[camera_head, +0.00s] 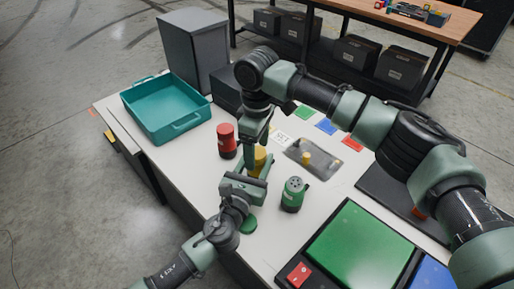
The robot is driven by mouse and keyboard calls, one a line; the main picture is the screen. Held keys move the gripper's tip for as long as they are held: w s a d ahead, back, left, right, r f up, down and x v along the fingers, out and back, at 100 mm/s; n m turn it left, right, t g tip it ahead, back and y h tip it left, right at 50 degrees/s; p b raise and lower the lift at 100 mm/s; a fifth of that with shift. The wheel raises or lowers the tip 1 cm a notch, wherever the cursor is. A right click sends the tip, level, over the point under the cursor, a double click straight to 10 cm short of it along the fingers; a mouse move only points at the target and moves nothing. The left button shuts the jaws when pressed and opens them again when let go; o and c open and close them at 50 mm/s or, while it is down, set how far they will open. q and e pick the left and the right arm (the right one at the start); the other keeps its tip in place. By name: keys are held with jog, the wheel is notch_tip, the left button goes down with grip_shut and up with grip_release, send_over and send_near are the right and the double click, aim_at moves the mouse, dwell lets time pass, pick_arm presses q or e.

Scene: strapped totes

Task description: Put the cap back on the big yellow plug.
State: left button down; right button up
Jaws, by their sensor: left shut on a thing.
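A yellow plug (261,154) is near the middle of the white table, partly hidden by my grippers. My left gripper (258,174) comes from below and is shut on the yellow plug. My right gripper (256,137) reaches down from above, close to the plug's upper left; its fingertips are too small and overlapped to read. A small yellow piece (306,159) is on a dark grey plate (325,165) to the right. I cannot tell whether it is a cap.
A red plug (227,146) stands left of the grippers and a green plug (293,194) to the right. A teal tote (157,127) sits at the back left. A flat green disc (248,225) lies near the front edge. A large green panel (354,246) covers the front right.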

notch_tip(320, 180, up, 12)
dwell(0.6)
pick_arm(q)
jog(key=c, duration=0.6)
grip_release()
jog(key=shift+c, duration=0.2)
jog(key=shift+s, duration=0.1)
jog(key=v, duration=0.7)
jog(key=shift+s+a+b, duration=0.15)
jog(key=shift+s+b, duration=0.15)
jog(key=shift+b, duration=0.1)
pick_arm(e)
jog(key=shift+f, duration=0.35)
